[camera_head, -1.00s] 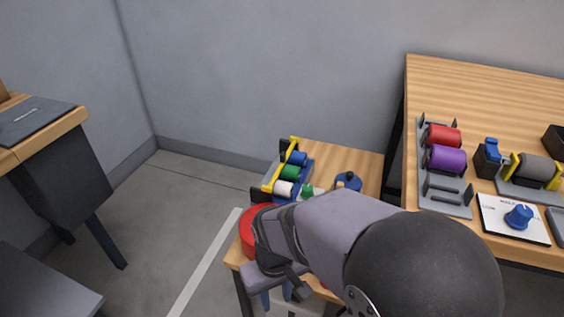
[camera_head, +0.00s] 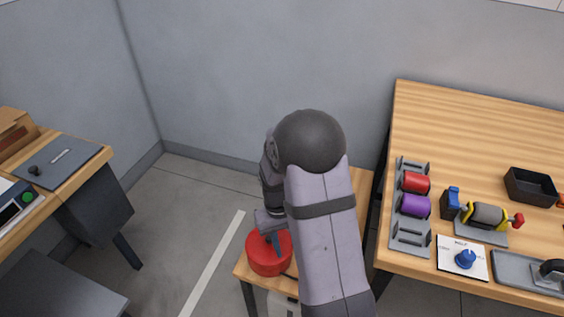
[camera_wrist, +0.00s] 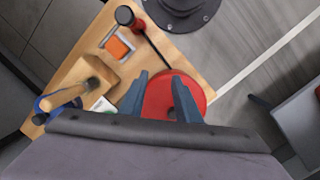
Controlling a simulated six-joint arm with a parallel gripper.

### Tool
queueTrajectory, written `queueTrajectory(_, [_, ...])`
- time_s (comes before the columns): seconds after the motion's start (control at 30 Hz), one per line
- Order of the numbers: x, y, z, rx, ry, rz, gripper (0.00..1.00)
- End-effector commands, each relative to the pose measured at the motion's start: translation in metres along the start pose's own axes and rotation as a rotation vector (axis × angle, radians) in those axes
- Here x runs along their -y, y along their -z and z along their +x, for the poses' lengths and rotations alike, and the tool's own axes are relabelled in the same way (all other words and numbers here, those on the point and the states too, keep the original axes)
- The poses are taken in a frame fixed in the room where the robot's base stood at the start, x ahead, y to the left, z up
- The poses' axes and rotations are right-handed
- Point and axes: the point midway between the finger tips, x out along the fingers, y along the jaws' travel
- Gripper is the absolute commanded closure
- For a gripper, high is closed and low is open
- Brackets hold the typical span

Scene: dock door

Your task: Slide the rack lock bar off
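The rack with a yellow bar and blue, green and white rolls does not show now; my arm covers its place on the small wooden table (camera_head: 248,274). My gripper (camera_wrist: 160,80) hangs over this table with its two blue fingers apart. It is above a red round object (camera_wrist: 160,100) at the table's edge, which shows between and beyond the fingers. This red object also shows in the head view (camera_head: 268,254). I cannot tell whether the fingers touch it. No bar is visible between the fingers.
In the wrist view, an orange button (camera_wrist: 118,47), a black-headed tool (camera_wrist: 125,16) and a wooden-handled item (camera_wrist: 68,96) are on the small table.

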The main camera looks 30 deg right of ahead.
Motion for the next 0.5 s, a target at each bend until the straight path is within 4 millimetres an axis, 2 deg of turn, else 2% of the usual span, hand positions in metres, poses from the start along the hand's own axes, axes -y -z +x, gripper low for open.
queueTrajectory(0.03, [-0.009, 0.026, -0.01, -0.036, -0.016, 0.025, 0.7])
queueTrajectory(0.17, [-0.025, 0.094, -0.023, -0.162, -0.056, 0.111, 0.7])
queueTrajectory(0.23, [-0.033, 0.13, -0.041, -0.246, -0.072, 0.17, 0.7])
queueTrajectory(0.3, [-0.042, 0.164, -0.071, -0.347, -0.079, 0.247, 0.7])
queueTrajectory(0.4, [-0.053, 0.196, -0.101, -0.452, -0.074, 0.37, 0.7])
queueTrajectory(0.5, [-0.056, 0.201, -0.107, -0.482, -0.058, 0.477, 0.7])
